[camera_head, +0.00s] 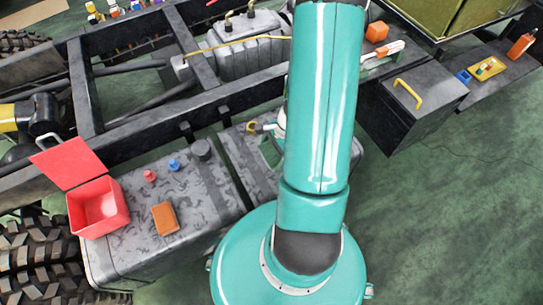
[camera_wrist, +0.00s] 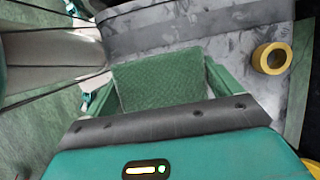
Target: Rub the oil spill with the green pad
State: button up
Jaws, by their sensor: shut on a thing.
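The green pad (camera_wrist: 158,84) is a rough-textured block in the wrist view. My gripper (camera_wrist: 160,72) is shut on it, with one green finger at each side. Beneath and beyond the pad is a grey, mottled metal tank top (camera_wrist: 190,32). I cannot tell whether the pad touches it. In the head view my teal arm covers most of the gripper; a bit of green (camera_head: 271,150) shows at its left edge, over the right-hand tank. No distinct oil spill can be told apart from the dark mottling on the tank tops.
A yellow tape roll (camera_wrist: 272,58) lies right of the pad. The left tank (camera_head: 205,190) carries an open red box (camera_head: 97,207), an orange block (camera_head: 165,218) and small red and blue items. Black frame rails (camera_head: 150,135) run behind. A dark toolbox (camera_head: 415,110) stands right.

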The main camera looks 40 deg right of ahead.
jog(key=shift+r, duration=1.35)
